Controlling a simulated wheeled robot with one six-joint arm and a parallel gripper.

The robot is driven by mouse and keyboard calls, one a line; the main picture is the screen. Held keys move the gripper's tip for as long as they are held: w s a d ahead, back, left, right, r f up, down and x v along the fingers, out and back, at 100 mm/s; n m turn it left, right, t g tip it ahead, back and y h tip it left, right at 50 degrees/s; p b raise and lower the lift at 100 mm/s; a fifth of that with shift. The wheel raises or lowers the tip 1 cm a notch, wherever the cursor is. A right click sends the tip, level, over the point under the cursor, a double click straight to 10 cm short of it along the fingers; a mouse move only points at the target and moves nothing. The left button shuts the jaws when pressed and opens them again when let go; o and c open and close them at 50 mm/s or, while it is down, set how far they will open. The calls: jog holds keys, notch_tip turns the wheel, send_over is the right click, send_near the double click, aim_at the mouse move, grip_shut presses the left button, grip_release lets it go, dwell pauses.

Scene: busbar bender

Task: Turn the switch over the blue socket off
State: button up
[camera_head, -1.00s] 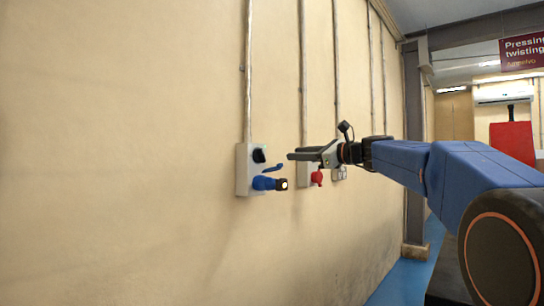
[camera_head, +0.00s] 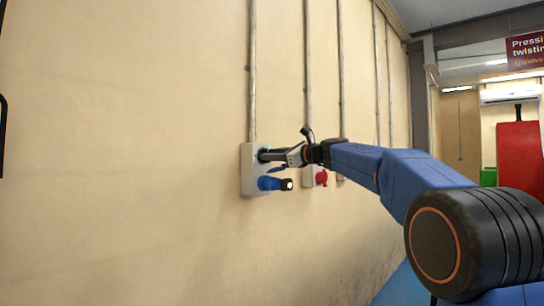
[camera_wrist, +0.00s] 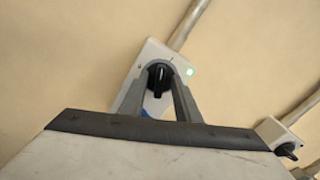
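The black rotary switch (camera_wrist: 158,78) sits on a pale wall box (camera_head: 248,178) above the blue socket (camera_head: 268,183). In the wrist view its knob shows a white mark and stands roughly upright in the picture. My gripper (camera_wrist: 158,88) is open, with one finger on each side of the knob; contact cannot be told. In the head view my gripper (camera_head: 268,155) reaches the box from the right and hides most of the switch. A green light (camera_wrist: 190,71) is lit on the box. A bit of blue shows between my fingers in the wrist view.
A second wall box with a red socket (camera_head: 321,178) is just to the right, behind my gripper. Another box with a black knob (camera_wrist: 287,151) shows at the lower right of the wrist view. Conduits (camera_head: 253,80) run up the wall. The wall to the left is bare.

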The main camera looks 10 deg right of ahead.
grip_shut()
jog(key=n, duration=0.4)
jog(key=shift+a+f, duration=0.1)
dwell(0.3)
jog(key=shift+n, duration=0.3)
grip_release()
